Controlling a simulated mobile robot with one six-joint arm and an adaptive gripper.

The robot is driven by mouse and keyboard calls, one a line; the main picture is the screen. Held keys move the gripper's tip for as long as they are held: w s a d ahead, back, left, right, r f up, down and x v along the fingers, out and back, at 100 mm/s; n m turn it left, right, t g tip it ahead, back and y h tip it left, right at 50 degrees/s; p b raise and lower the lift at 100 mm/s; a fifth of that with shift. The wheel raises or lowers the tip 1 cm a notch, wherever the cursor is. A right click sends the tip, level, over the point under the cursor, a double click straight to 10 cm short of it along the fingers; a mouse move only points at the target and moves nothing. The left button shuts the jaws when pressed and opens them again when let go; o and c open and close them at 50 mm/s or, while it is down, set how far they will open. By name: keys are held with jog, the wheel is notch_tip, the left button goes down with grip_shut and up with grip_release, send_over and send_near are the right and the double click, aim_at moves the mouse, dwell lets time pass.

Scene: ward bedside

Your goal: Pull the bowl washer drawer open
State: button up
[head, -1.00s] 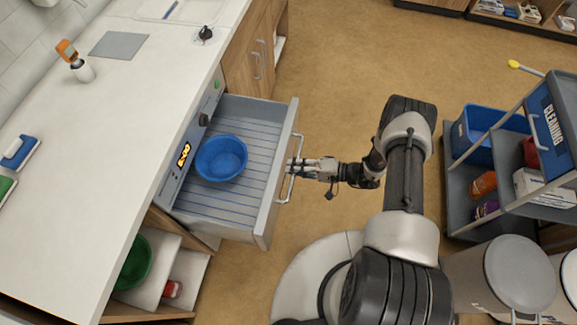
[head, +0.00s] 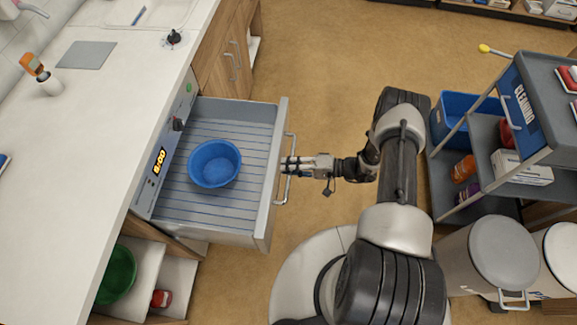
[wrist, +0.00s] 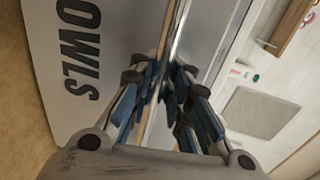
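The bowl washer drawer (head: 272,185) stands well out from its unit under the counter, with a blue bowl (head: 214,163) on its ribbed floor. Its bar handle (head: 290,145) runs along the front. My gripper (head: 288,166) is at the handle, roughly midway along it. In the wrist view the blue-padded fingers (wrist: 164,85) lie on both sides of the handle bar (wrist: 171,45) and look closed on it. The drawer front (wrist: 62,60) there shows part of a label, "OWLS". The exact finger contact is partly hidden.
The white counter (head: 85,130) runs along the left. Below it an open shelf holds a green bowl (head: 118,275). A cleaning cart (head: 475,160) and lidded bins (head: 503,255) stand right of my arm. Tan floor beyond the drawer is clear.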

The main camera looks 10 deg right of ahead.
jog(key=o, duration=0.4)
jog(key=shift+f, duration=0.1)
jog(key=shift+c, duration=0.2)
jog(key=v, duration=1.2)
